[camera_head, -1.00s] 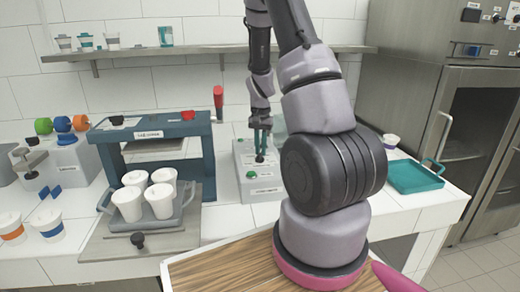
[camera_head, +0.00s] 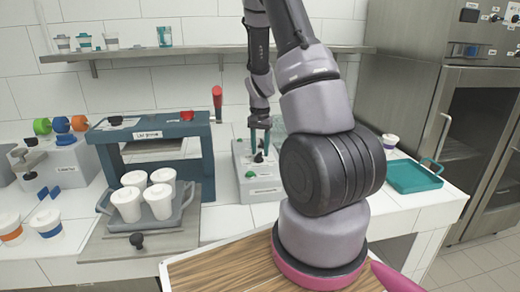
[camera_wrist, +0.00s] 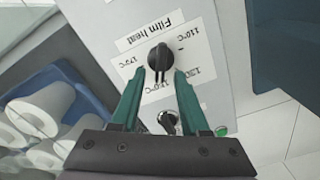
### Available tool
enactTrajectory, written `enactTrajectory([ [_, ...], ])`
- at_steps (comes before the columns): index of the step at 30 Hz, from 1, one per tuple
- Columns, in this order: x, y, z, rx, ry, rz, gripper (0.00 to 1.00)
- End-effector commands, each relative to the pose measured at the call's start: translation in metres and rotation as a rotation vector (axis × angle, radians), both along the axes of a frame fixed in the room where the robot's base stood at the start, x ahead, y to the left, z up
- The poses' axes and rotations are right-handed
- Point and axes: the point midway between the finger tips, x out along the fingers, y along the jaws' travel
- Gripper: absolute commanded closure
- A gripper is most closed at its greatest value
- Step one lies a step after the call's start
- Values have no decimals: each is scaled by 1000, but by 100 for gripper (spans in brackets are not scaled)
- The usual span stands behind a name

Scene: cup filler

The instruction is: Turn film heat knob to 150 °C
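The film heat knob (camera_wrist: 158,56) is black and sits on a white label with upside-down "Film heat" text in the wrist view. A narrow part of it extends toward the bottom of the picture. Temperature marks surround it, some partly covered by my fingers. My gripper (camera_wrist: 160,73) is open, its teal fingers on either side of the knob's lower part with gaps visible; depth to the knob is unclear. In the head view my gripper (camera_head: 259,141) is above the pale control box (camera_head: 264,188), with a small dark knob (camera_head: 259,157) just below the fingers.
A second knob (camera_wrist: 168,121) lies between my fingers, nearer the palm in the picture. A blue-grey press frame (camera_head: 208,150) with a tray of white cups (camera_head: 160,200) stands left of the box. A teal tray (camera_head: 415,178) is at right.

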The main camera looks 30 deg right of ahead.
Motion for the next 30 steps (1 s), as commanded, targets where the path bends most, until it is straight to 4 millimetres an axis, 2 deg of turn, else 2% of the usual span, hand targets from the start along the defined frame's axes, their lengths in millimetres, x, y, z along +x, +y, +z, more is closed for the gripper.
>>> enactTrajectory([
  [4,0,0,2,0,0,0,55],
  [7,0,0,12,0,-1,0,55],
  [15,1,0,66,0,-4,0,55],
  [21,1,0,97,0,-3,0,55],
  [25,0,0,106,-1,-1,1,55],
  [30,0,0,108,0,0,0,55],
])
